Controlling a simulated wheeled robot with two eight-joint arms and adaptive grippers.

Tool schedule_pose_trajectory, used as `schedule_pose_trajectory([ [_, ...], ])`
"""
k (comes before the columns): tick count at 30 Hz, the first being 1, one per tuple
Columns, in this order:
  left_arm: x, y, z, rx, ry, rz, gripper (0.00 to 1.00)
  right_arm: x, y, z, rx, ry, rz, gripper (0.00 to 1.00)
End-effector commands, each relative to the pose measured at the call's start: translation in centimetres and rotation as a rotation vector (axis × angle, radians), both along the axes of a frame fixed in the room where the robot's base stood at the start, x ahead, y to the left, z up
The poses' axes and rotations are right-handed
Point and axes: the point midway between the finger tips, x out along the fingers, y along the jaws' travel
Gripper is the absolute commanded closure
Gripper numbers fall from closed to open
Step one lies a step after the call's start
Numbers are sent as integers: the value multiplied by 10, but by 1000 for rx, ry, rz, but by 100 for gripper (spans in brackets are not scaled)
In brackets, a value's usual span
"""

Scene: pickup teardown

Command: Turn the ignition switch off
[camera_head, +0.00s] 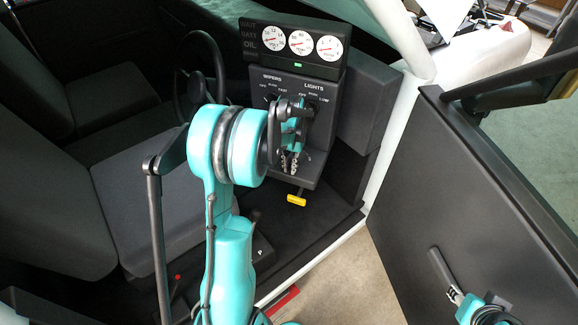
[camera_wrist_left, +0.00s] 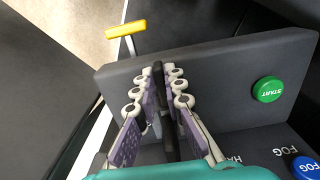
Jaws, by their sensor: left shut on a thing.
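My left gripper (camera_head: 289,163) reaches down to the lower dash panel in the head view. In the left wrist view its two purple-padded fingers (camera_wrist_left: 163,85) are close together, shut on a narrow black piece (camera_wrist_left: 158,76) that I take for the ignition switch. The fingers hide most of it, and its marked position cannot be read. The green START button (camera_wrist_left: 267,89) is beside it, apart from the fingers. My right gripper (camera_head: 462,300) is at the lower right, by the door's inner side; its fingers are too unclear to judge.
Gauges (camera_head: 300,42) with a small green light sit above the WIPERS and LIGHTS knobs. A yellow handle (camera_head: 296,200) sticks out below the panel. The steering wheel (camera_head: 205,65) is to the left. The open door (camera_head: 460,190) stands at right. A blue FOG button (camera_wrist_left: 305,168) is nearby.

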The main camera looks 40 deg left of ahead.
Motion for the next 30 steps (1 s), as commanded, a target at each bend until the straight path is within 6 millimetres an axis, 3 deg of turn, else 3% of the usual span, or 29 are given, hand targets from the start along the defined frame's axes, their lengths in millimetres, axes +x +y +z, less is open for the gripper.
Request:
schedule_pose_trajectory([
  [15,2,0,1,1,-3,13,100,0,0,0,0,0,0,65],
  [18,1,0,1,1,-3,13,69,0,0,0,0,0,0,65],
  [30,1,-1,7,0,-1,12,69,0,0,0,0,0,0,65],
])
